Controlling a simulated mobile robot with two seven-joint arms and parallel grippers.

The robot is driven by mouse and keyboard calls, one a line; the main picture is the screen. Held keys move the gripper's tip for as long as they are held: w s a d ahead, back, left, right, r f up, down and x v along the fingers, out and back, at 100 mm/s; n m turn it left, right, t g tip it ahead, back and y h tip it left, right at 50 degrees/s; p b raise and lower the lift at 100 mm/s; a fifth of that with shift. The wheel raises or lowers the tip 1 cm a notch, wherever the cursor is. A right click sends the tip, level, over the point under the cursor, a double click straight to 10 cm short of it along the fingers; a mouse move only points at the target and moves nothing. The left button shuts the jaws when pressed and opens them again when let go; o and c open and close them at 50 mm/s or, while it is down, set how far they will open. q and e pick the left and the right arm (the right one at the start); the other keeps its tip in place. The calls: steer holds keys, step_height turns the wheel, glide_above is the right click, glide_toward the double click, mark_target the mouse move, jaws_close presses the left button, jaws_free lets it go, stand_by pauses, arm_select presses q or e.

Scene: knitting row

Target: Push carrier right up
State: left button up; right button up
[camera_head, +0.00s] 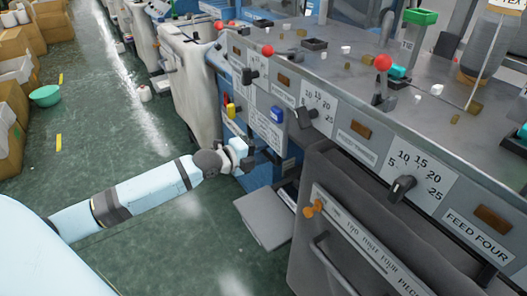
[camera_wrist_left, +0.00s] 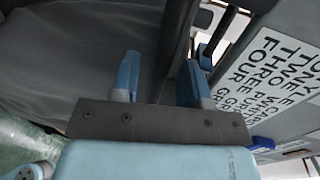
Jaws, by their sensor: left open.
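No part in view is clearly marked as the right carrier, so I cannot tell which one it is. My left gripper (camera_head: 252,158) is at the blue and grey front of the knitting machine (camera_head: 440,150), below its sloping dial panel. It is open. In the left wrist view its two blue fingers (camera_wrist_left: 162,78) are apart, with a dark upright edge behind the gap. Nothing is clearly held. A lettered white plate (camera_wrist_left: 272,75) lies to the right of the fingers. My right gripper is not in view.
Red-knobbed levers (camera_head: 383,63) stand along the machine top. Black dial knobs (camera_head: 402,187) stick out of its front. A grey flap (camera_head: 262,218) juts out below my left gripper. A dark grey panel with a handle (camera_head: 335,262) stands at the right. The green floor (camera_head: 110,120) is mostly clear.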

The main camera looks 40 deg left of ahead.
arm_select(q)
steer(key=shift+w+d+f, duration=0.1)
steer(key=shift+w+d, duration=0.1)
steer(key=shift+w, duration=0.25)
jaws_close()
